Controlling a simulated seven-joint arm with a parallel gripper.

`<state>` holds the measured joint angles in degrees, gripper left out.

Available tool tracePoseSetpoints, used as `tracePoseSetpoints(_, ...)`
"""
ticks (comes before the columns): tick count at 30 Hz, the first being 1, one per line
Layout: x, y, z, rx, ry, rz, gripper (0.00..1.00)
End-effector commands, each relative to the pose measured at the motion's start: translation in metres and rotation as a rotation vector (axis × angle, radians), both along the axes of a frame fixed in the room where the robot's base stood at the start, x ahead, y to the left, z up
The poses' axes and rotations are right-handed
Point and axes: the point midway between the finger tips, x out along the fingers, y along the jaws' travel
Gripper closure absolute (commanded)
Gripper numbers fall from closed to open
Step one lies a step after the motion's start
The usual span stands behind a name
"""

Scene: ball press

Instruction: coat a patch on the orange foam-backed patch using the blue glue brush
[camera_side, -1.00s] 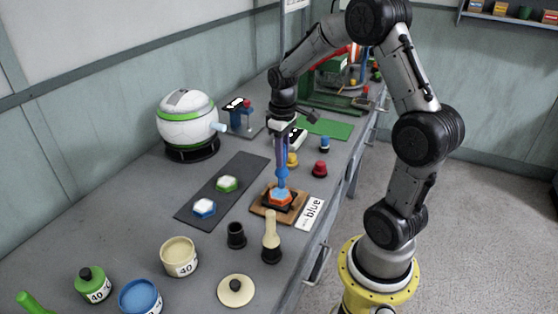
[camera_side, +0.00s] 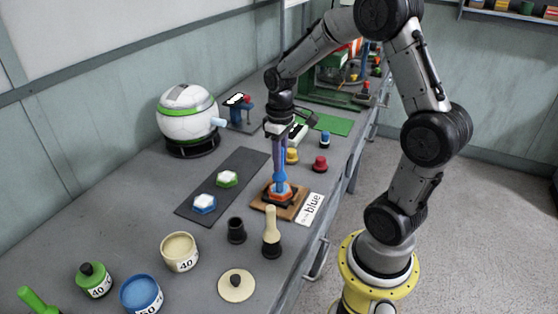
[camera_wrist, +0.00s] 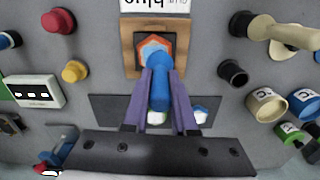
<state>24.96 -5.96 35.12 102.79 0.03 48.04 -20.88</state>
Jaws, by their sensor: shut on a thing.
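My gripper (camera_side: 279,158) is shut on the blue glue brush (camera_side: 280,182) and holds it upright, tip down. The brush also shows between my fingers in the wrist view (camera_wrist: 159,88). The brush tip is over the orange foam-backed patch (camera_side: 287,188), which sits in a dark holder on a wooden board (camera_side: 296,211). In the wrist view the patch (camera_wrist: 143,50) shows an orange rim and a whitish and blue face, partly hidden by the brush. Whether the tip touches it I cannot tell for certain.
A dark mat (camera_side: 252,165) holds a green-rimmed patch (camera_side: 227,179) and a blue-rimmed patch (camera_side: 204,204). A "blue" card (camera_side: 311,208) lies right of the board. A cream brush (camera_side: 270,235), an empty dark cup (camera_side: 236,229) and several glue pots, including a blue pot (camera_side: 141,294), stand in front.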

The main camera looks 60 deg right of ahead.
Motion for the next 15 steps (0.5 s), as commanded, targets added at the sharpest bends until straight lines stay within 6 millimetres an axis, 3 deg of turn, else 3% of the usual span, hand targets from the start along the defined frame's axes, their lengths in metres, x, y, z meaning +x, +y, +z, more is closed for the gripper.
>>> tracePoseSetpoints(15, 0.004, -0.042, 0.005, -0.001, -0.001, 0.0, 1.0)
